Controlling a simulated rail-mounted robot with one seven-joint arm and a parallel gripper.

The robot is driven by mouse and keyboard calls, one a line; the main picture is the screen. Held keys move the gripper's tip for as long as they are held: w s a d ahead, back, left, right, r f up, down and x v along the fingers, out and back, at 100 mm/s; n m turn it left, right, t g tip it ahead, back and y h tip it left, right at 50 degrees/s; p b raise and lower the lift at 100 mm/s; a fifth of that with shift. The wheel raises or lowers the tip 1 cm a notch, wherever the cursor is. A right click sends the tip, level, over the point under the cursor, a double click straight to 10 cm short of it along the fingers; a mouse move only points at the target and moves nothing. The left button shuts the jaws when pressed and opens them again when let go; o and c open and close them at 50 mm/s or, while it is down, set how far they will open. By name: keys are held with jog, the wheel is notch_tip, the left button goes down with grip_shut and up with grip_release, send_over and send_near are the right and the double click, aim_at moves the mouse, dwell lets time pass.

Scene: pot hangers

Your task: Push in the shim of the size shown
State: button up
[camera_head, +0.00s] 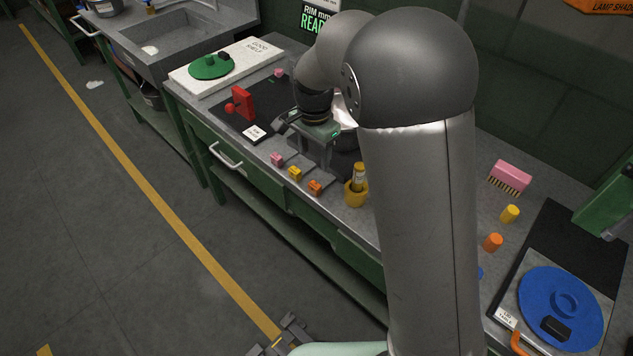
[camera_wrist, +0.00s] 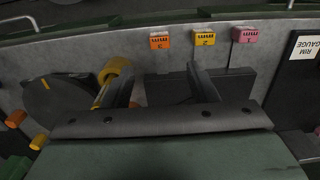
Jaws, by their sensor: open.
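Three small shim blocks stand in a row near the bench's front edge: pink (camera_head: 277,159), yellow (camera_head: 295,174) and orange (camera_head: 315,188). In the wrist view the orange (camera_wrist: 159,41), yellow (camera_wrist: 204,38) and pink (camera_wrist: 245,35) blocks carry small marks that I cannot read surely. My gripper (camera_head: 313,160) points down just behind this row, open, with nothing seen between its fingers. In the wrist view its fingers (camera_wrist: 165,82) are apart, with the blocks beyond them. A red gauge (camera_head: 240,103) stands on a black mat to the left, behind a RIM GAUGE label (camera_head: 254,132).
A yellow cup (camera_head: 356,194) holding a yellow-handled item stands right of the row. A green lid (camera_head: 211,66) lies on the white shelf board (camera_head: 185,78). A blue lid (camera_head: 560,305), pink brush (camera_head: 510,177) and loose pegs lie right. My arm hides the bench's middle.

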aim_at(315, 185)
notch_tip(315, 185, down, 12)
jog(key=shift+f+p, duration=0.1)
jog(key=shift+p, duration=0.45)
grip_shut()
jog(key=w+d, duration=0.1)
jog(key=w+d+b, duration=0.1)
jog(key=w+d, duration=0.1)
jog(key=shift+w+d, duration=0.2)
jog(key=shift+w, duration=0.1)
